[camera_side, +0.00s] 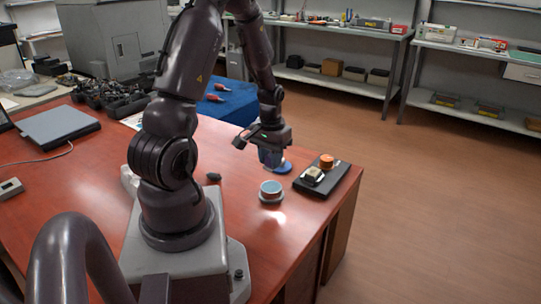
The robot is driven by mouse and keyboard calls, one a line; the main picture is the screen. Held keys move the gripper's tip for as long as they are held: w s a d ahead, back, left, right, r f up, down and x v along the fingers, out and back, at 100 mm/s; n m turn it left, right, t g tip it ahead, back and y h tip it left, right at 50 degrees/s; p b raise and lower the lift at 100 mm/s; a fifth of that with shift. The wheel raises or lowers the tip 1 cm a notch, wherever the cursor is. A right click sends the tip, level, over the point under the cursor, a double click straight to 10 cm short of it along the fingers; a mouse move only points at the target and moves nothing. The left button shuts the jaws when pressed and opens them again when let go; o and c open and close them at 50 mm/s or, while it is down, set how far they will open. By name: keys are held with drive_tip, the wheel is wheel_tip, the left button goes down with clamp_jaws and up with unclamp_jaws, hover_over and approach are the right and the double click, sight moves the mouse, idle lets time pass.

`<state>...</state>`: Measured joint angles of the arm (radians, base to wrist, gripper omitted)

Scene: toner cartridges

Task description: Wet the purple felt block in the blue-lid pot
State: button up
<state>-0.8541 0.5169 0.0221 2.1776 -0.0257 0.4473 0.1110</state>
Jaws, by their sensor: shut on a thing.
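A small round pot (271,192) stands on the red-brown table, with a pale blue round top face showing; it looks uncovered. My gripper (271,160) is just behind it, pointing down and shut on a flat blue disc (284,168), which looks like the pot's lid. The disc is low at the table; I cannot tell whether it touches. The fingers hide part of it. I cannot make out a purple felt block in this view.
A black tray (340,184) at the table's right edge holds an orange round piece (326,161) and a cream-and-dark piece (312,175). A small dark lump (213,177) lies left of the pot. A blue cloth-like stand (232,103) is behind.

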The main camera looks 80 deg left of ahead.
sight(270, 187)
drive_tip(key=shift+f, duration=2.8)
drive_tip(key=shift+f, duration=0.55)
drive_tip(key=shift+r, duration=3.55)
drive_tip(key=w+d+r+m, duration=0.2)
drive_tip(key=w+d, duration=0.3)
drive_tip(key=d, duration=0.3)
drive_tip(key=w+d+r+m, duration=0.3)
drive_tip(key=w+d+m, duration=0.1)
drive_tip(key=d, duration=0.4)
drive_tip(key=w+d+r+m, duration=0.3)
drive_tip(key=w+d, duration=0.2)
drive_tip(key=d, duration=0.4)
drive_tip(key=shift+w, duration=0.3)
